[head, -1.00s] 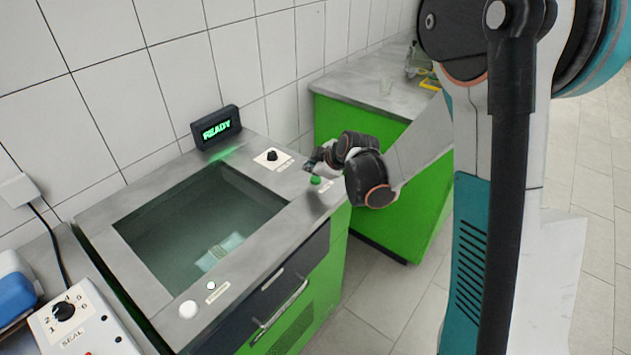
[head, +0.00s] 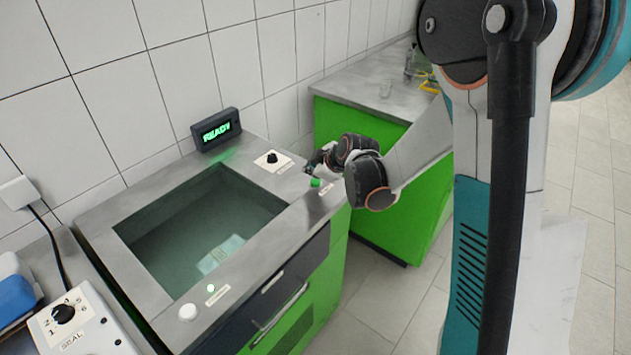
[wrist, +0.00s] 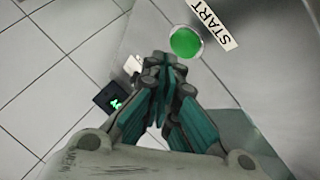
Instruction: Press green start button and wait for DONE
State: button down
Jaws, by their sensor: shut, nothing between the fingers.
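The green start button (head: 315,182) is on the right end of the bench top. In the wrist view the green button (wrist: 186,42) lies just beyond my fingertips, beside a label reading START (wrist: 214,24). My gripper (head: 314,164) is shut and empty, close to the button; whether it touches the button I cannot tell. In the wrist view its closed fingers (wrist: 164,62) point toward the button. The display (head: 216,129) at the back of the bench reads READY in green.
A sunken basin (head: 170,235) holds a pale packet (head: 221,254). A SEAL control box (head: 78,325) is at the lower left. A second green cabinet (head: 375,135) stands behind.

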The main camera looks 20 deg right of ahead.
aim_at(313, 183)
jog(key=shift+f, duration=0.1)
jog(key=shift+f+b, duration=0.35)
jog(key=shift+b, duration=0.05)
jog(key=shift+f+b, duration=0.45)
jog(key=shift+f, duration=0.05)
dwell(0.8)
jog(key=shift+r, duration=0.15)
jog(key=shift+r+p, duration=0.65)
jog(key=shift+r, duration=0.15)
jog(key=shift+r, duration=0.1)
jog(key=shift+r+p, duration=1.7)
jog(key=shift+r, duration=0.7)
jog(key=shift+r, duration=0.1)
